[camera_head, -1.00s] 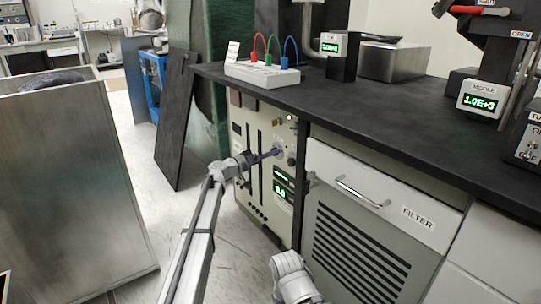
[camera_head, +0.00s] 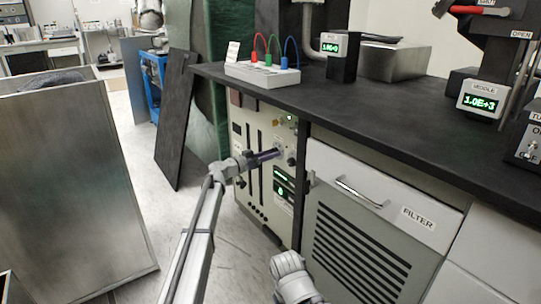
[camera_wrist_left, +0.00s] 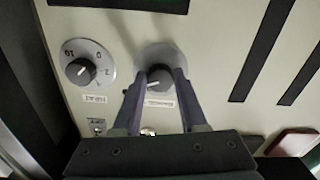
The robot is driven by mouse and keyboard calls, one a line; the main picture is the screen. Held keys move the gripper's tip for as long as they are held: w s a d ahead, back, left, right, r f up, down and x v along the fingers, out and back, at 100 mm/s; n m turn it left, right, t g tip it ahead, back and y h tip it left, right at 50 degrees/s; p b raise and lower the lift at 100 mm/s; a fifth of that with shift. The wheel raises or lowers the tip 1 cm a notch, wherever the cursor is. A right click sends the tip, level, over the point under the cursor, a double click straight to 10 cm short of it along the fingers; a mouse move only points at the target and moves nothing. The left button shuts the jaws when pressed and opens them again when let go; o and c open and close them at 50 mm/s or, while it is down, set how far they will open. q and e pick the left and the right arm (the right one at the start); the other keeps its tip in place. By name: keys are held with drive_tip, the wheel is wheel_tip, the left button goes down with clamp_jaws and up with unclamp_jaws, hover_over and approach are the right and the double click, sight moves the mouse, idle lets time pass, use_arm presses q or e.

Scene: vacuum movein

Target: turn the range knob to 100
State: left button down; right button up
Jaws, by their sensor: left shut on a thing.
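The control panel (camera_head: 262,200) is the cream front of a unit under the black bench. My left gripper (camera_head: 277,154) reaches it from the left, its fingers pointing at the upper right part. In the left wrist view a dark round knob (camera_wrist_left: 160,77) on a grey dial sits between the fingertips of my left gripper (camera_wrist_left: 156,80), which are shut on it. A white pointer mark shows on the knob. Its label (camera_wrist_left: 160,103) is upside down and too blurred to read. The fingers hide part of its dial.
A second knob (camera_wrist_left: 81,71) with a numbered dial sits close beside in the left wrist view. Dark vertical slots (camera_wrist_left: 262,50) lie on the other side. A filter cabinet (camera_head: 370,210) stands right of the panel. A black board (camera_head: 174,120) leans at left.

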use_arm(q)
drive_tip(key=shift+s, duration=0.1)
drive_tip(key=shift+c, duration=2.2)
unclamp_jaws()
drive_tip(key=v, duration=0.7)
drive_tip(key=shift+s+a, duration=0.2)
drive_tip(key=shift+a, duration=0.1)
